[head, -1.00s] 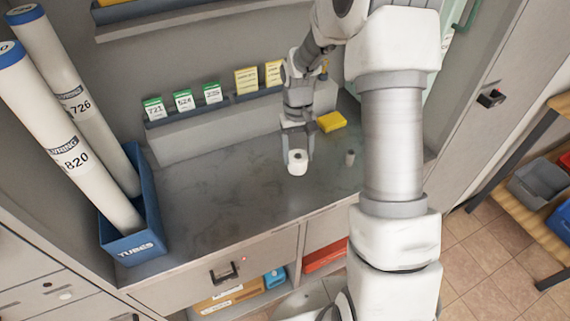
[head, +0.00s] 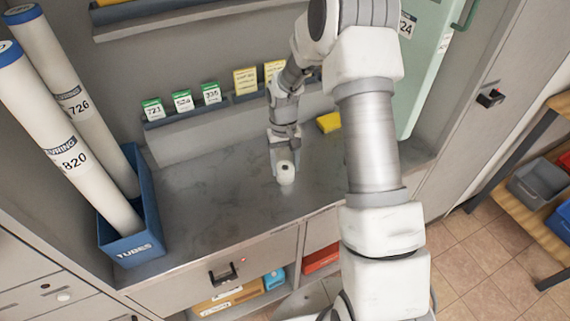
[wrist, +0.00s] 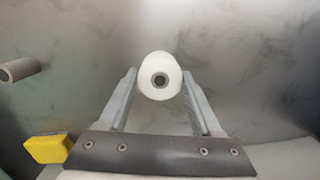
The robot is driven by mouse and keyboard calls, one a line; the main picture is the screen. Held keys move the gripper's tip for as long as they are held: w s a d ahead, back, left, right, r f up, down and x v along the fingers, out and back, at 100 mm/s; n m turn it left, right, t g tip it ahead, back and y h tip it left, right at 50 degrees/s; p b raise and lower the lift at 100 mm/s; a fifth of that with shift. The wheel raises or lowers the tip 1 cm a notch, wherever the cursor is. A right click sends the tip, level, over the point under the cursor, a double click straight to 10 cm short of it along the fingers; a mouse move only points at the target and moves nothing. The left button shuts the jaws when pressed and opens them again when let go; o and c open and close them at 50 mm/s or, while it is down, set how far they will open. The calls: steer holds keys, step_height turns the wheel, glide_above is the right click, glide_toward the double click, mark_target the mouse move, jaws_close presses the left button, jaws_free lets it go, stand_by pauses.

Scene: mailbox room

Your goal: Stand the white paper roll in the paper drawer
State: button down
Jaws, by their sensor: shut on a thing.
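My gripper (head: 283,160) is shut on the white paper roll (head: 285,176) above the grey counter. In the wrist view the roll (wrist: 160,70) shows end-on, with a dark core hole, between the two fingertips (wrist: 159,88). The roll looks roughly upright in the head view; I cannot tell whether its base touches the counter. A drawer front (head: 180,290) with a black handle is closed below the counter edge. I see no label naming it as the paper drawer, and its inside is hidden.
A blue tube bin (head: 128,248) with two long tubes stands at the left. A yellow block (head: 328,122) lies at the back right; a small grey cylinder (wrist: 18,70) shows in the wrist view. Cards stand on a back ledge. The counter's left-middle (head: 205,205) is clear.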

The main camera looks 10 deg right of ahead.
steer(key=shift+c, duration=0.3)
jaws_free()
